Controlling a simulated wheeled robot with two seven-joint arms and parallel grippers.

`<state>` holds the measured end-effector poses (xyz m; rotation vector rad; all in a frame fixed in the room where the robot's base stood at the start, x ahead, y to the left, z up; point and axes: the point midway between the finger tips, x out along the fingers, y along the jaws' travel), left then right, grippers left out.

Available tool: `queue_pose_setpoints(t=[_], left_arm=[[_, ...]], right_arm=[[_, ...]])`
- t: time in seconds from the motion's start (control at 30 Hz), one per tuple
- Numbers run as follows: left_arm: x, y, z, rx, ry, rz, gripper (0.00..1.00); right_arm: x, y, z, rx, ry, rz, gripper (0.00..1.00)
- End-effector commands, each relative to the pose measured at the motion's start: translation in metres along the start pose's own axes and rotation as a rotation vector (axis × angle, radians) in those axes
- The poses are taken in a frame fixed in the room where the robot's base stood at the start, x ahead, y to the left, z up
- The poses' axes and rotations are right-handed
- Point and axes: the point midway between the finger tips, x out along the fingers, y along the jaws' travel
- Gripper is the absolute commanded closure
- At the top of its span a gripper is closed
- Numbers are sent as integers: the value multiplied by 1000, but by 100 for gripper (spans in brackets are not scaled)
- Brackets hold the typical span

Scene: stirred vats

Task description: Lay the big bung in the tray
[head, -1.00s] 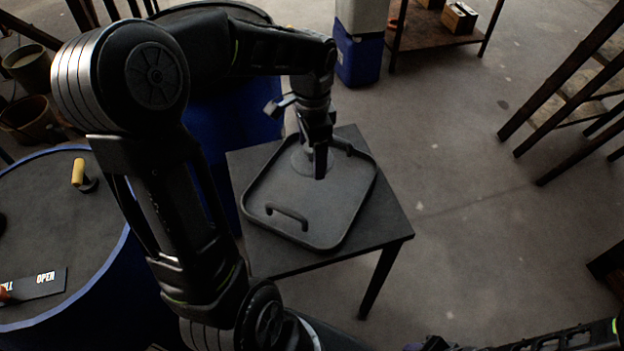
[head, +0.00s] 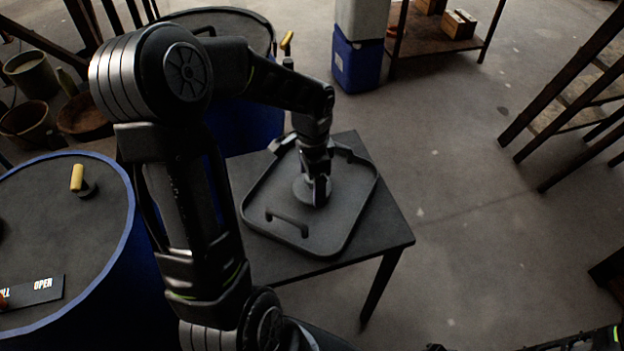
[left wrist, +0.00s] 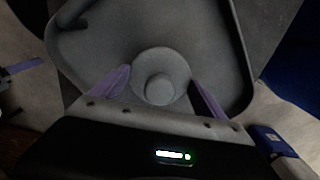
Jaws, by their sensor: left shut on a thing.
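The big bung (head: 300,191) is a grey round disc with a knob on top. It is over the middle of the dark tray (head: 262,231), low at its floor; I cannot tell whether it touches. In the left wrist view the bung (left wrist: 147,66) shows its knob between my fingers. My left gripper (head: 319,190) points down and is shut on the big bung, hiding part of it in the head view. The tray (left wrist: 228,70) has raised rims and a handle at the near side. My right gripper is out of view; only part of that arm shows at bottom right.
The tray lies on a small dark table (head: 388,226). A blue-rimmed vat (head: 60,215) with a yellow handle (head: 77,178) stands at left, another vat (head: 240,30) behind. A blue container (head: 357,62) stands beyond the table. Floor right of the table is clear.

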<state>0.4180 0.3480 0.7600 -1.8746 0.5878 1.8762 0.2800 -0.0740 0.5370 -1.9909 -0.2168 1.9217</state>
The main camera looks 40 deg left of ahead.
Motion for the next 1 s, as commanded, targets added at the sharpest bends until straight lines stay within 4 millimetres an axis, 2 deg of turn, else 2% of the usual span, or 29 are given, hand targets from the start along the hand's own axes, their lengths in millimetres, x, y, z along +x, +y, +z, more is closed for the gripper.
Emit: queue_pose_setpoints(t=[0.27, 0.3, 0.5, 0.77, 0.87, 1.0], left_arm=[[3, 0, 0, 0, 0, -1, 57], [3, 0, 0, 0, 0, -1, 16], [2, 0, 0, 0, 0, -1, 0], [1, 0, 0, 0, 0, -1, 0], [-4, 0, 0, 0, 1, -2, 0], [-20, -2, -1, -1, 2, -5, 0]], right_arm=[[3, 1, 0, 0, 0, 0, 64], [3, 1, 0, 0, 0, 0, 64], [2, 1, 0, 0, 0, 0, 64], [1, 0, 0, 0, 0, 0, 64], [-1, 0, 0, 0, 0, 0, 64], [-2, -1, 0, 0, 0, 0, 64]])
